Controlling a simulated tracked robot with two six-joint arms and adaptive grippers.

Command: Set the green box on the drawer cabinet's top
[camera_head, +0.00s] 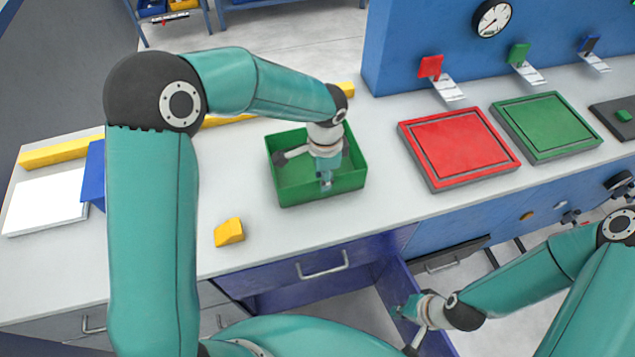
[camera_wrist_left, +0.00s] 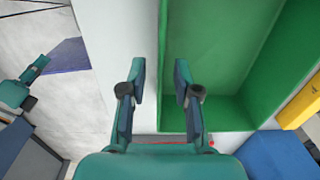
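The green box (camera_head: 352,182), open-topped and upright, appears to rest on the white top (camera_head: 420,215) of the drawer cabinet. My left gripper (camera_head: 326,182) is at the box's near wall. In the left wrist view, the fingers (camera_wrist_left: 159,90) stand apart on either side of the wall of the green box (camera_wrist_left: 215,50), one inside and one outside. A gap shows between fingers and wall. My right gripper (camera_head: 412,325) is low at the right wall of the pulled-out blue drawer (camera_head: 390,290); its fingertips are too small to judge.
A yellow block (camera_head: 229,232) lies left of the box. A red tray (camera_head: 458,148) and a green tray (camera_head: 547,125) lie to the right. A blue block (camera_head: 94,172) and yellow bars (camera_head: 62,152) are at the left. The top between box and red tray is clear.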

